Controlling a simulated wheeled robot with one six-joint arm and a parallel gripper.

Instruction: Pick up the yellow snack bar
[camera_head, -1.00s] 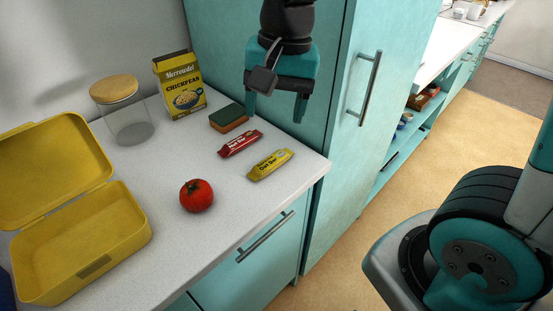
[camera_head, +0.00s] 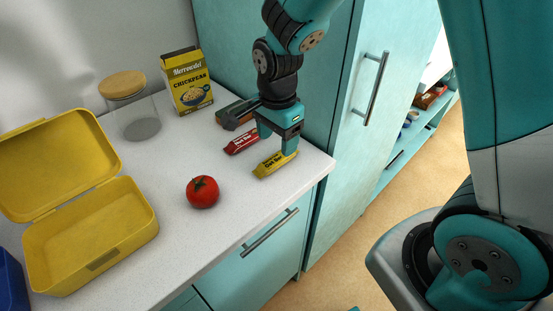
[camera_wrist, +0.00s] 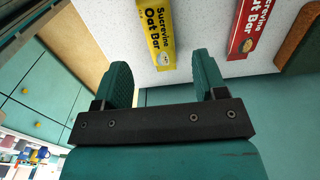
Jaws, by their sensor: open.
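The yellow snack bar (camera_head: 270,165) lies on the white counter near its right front corner; its right end is partly hidden by my gripper. In the wrist view the yellow bar (camera_wrist: 158,38) shows beyond and between my two fingertips. My gripper (camera_head: 276,146) is open and empty, pointing down above the right end of the yellow bar. In the wrist view its fingers (camera_wrist: 163,78) stand apart with nothing between them. The red snack bar (camera_head: 241,142) lies just behind and left of the yellow one, and it is also in the wrist view (camera_wrist: 253,25).
A sponge (camera_head: 232,116) lies behind the red bar, partly hidden by my gripper. A tomato (camera_head: 202,191) sits to the front left. A chickpea box (camera_head: 188,82), a glass jar (camera_head: 133,112) and an open yellow lunchbox (camera_head: 92,236) stand further left. A tall teal cabinet (camera_head: 345,140) borders the counter on the right.

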